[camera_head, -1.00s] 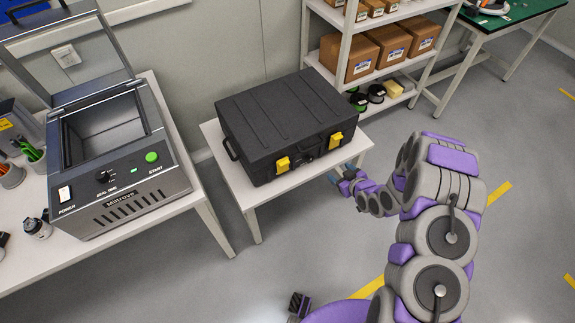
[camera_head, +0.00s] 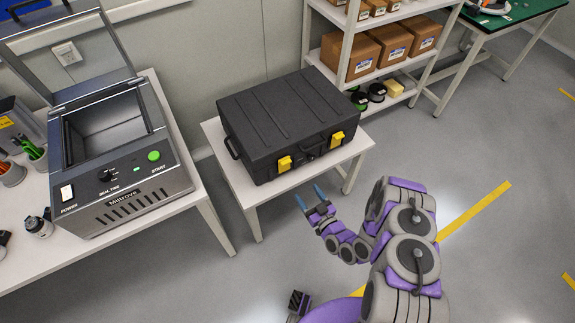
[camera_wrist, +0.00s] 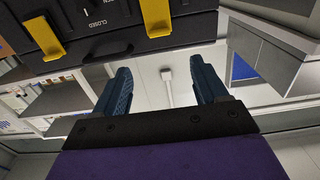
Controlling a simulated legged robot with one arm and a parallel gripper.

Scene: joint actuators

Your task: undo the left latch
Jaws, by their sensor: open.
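A black case (camera_head: 285,110) lies closed on a small white table. Its front has two yellow latches: the left latch (camera_head: 284,164) and the right latch (camera_head: 337,139). Both look pressed against the case front. My gripper (camera_head: 315,200) is open and empty, in front of and below the case front, apart from both latches. In the wrist view, my gripper's dark blue fingers (camera_wrist: 161,84) are spread wide with nothing between them. The case front fills the top of that view, with two yellow latches hanging above the fingers and the word CLOSED between them.
The small white table (camera_head: 212,130) bears the case. A sealing machine (camera_head: 120,175) with its lid raised stands on a bench at the left. A shelf (camera_head: 345,45) with boxes is behind at the right. The floor in front of the case is free.

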